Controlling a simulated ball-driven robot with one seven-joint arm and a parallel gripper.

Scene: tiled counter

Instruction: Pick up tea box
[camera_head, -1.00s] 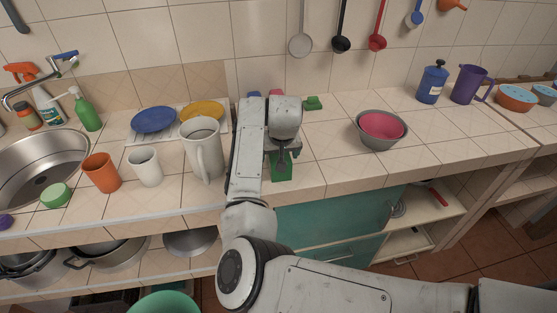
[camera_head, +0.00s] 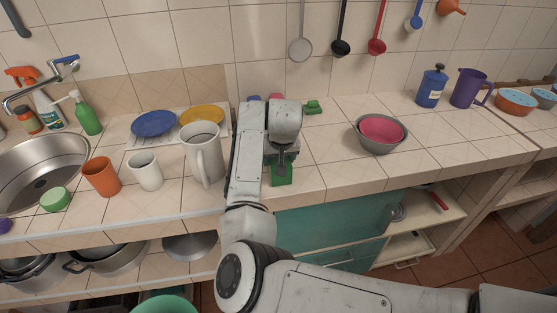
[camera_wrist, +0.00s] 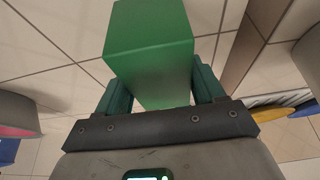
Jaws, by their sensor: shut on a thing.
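The tea box is a plain green box (camera_wrist: 150,45) filling the upper middle of the wrist view. My gripper (camera_wrist: 160,88) is shut on it, with one dark green finger on each side. In the head view the green box (camera_head: 283,175) shows below my gripper (camera_head: 281,158), near the counter's front edge. My arm covers part of the counter behind it. I cannot tell whether the box touches the counter.
A large white mug (camera_head: 203,155) stands close left of my arm, with a white cup (camera_head: 146,170) and orange cup (camera_head: 102,177) further left. A grey bowl (camera_head: 380,146) holds a pink bowl (camera_head: 381,128) to the right. The counter between arm and bowls is mostly clear.

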